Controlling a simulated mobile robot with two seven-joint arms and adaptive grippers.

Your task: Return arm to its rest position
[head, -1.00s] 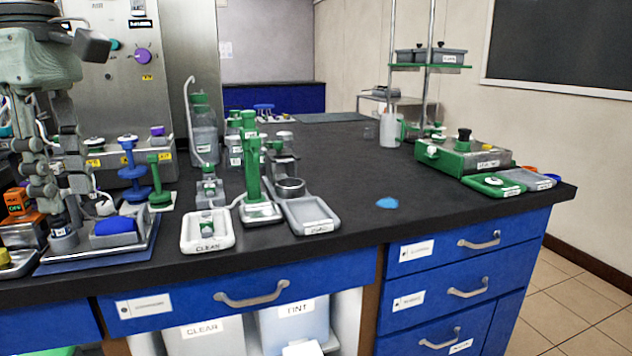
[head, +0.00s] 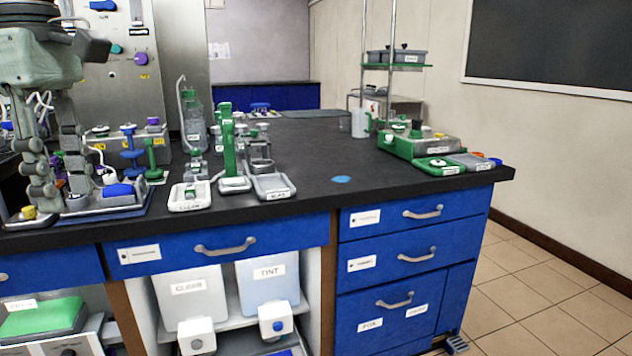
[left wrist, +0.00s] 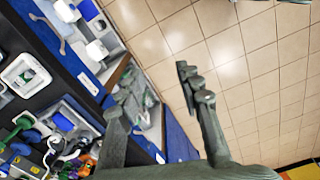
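My left gripper (head: 60,186) hangs fingers-down at the left of the head view, over or in front of the bench's left end. Its two grey fingers are spread with nothing between them. In the left wrist view the fingers (left wrist: 150,84) also stand apart, with the floor and the bench front behind them. The height of the gripper over the bench is hard to tell. My right gripper shows in no view.
A black bench top (head: 330,205) carries a clear-labelled tray (head: 190,197), green stands, a green-and-grey device (head: 425,146) and a blue spot (head: 342,179). Blue drawers (head: 415,215) are shut below. CLEAR (head: 190,290) and TINT (head: 268,280) containers stand underneath. Tiled floor is free at right.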

